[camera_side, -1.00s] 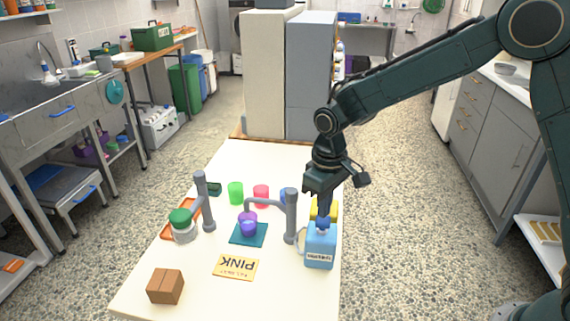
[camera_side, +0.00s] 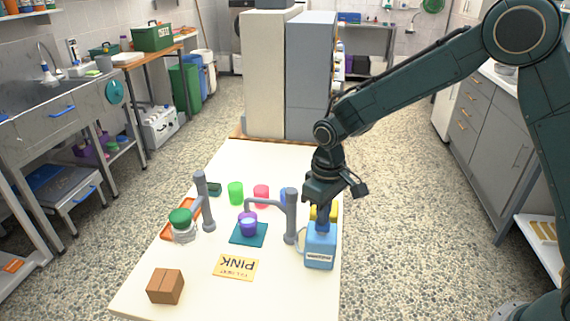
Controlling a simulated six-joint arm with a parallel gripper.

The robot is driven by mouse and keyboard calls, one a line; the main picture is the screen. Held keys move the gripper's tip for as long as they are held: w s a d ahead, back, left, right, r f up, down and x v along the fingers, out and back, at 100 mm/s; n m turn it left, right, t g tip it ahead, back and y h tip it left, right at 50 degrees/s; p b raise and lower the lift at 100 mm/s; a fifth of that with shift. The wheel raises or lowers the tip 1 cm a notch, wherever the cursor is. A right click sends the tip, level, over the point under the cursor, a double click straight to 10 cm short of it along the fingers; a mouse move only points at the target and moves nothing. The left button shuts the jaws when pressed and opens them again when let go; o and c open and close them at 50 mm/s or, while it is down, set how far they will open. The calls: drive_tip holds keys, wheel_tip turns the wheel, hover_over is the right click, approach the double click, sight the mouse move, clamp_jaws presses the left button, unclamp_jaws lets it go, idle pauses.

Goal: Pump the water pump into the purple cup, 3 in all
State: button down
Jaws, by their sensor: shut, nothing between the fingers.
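The blue water pump (camera_side: 320,250), a block with a label on its front, stands near the right edge of the white table. My gripper (camera_side: 323,229) is shut with nothing between its fingers, pointing down at the top of the blue pump; its fingertips seem to touch it and hide the top. A grey post (camera_side: 291,222) beside the pump carries a spout arm reaching left over the purple cup. The purple cup (camera_side: 248,226) stands upright on a teal mat (camera_side: 245,239) below the spout end. Its contents are too small to tell.
A second grey post (camera_side: 206,205) and a green-lidded jar (camera_side: 182,222) stand left, by an orange tray (camera_side: 167,233). Green (camera_side: 236,193) and pink (camera_side: 261,195) cups stand behind. A yellow thing (camera_side: 333,212) is behind the pump.

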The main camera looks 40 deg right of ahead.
idle(0.4)
drive_tip(key=shift+r, duration=1.4)
drive_tip(key=shift+r, duration=0.1)
wheel_tip(320, 180, up, 6)
drive_tip(key=shift+f, duration=0.1)
idle(0.6)
drive_tip(key=s+d+r+m+t, duration=0.1)
drive_tip(key=s+d+r, duration=0.2)
drive_tip(key=s+r, duration=0.25)
drive_tip(key=s+d+r+t, duration=0.2)
drive_tip(key=s+d+r, duration=0.2)
drive_tip(key=s+r, duration=0.15)
drive_tip(key=s+d+m+t, duration=0.2)
drive_tip(key=s+d, duration=0.1)
drive_tip(key=s, duration=1.2)
drive_tip(key=shift+d+f+t, duration=0.25)
drive_tip(key=shift+d+t, duration=0.05)
